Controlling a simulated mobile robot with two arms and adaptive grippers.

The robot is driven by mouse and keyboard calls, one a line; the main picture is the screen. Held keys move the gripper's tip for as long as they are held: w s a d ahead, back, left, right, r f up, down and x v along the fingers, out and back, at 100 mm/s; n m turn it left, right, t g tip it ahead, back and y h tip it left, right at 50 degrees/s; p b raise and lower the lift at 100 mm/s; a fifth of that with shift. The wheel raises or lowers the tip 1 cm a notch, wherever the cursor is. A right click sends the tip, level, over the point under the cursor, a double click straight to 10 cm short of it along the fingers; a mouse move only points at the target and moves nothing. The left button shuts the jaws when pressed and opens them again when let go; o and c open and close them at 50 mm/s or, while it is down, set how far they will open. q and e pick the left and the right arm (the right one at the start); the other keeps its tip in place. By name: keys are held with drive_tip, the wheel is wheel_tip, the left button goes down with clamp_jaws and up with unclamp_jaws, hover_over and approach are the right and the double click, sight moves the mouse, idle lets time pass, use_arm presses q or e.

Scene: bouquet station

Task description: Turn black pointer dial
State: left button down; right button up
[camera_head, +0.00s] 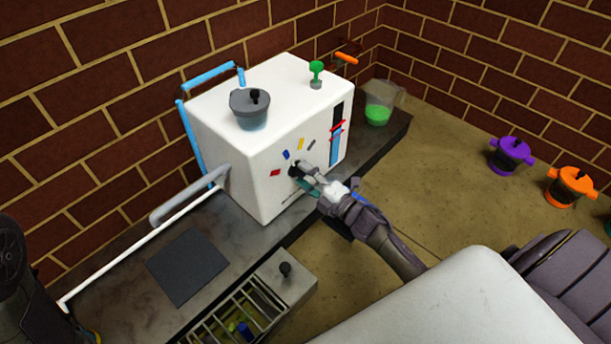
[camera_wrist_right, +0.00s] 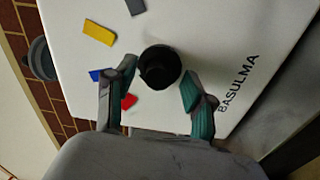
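The black pointer dial (camera_wrist_right: 160,67) is a round black knob on the white front panel of the machine (camera_head: 261,185). Coloured marks in red, blue, yellow and grey sit around it. My right gripper (camera_wrist_right: 158,80) is open, with one teal-padded finger on each side of the dial. Gaps show between the fingers and the knob, and I cannot tell any contact. In the head view, my right gripper (camera_head: 304,176) is at the front panel and partly covers the dial (camera_head: 294,170). The dial's pointer direction cannot be made out. My left gripper is not in view.
A slotted drawer (camera_head: 248,312) is below. Purple (camera_head: 511,154) and orange (camera_head: 571,186) pots stand at right.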

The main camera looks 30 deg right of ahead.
drive_tip(key=shift+d, duration=0.1)
drive_tip(key=v, duration=1.2)
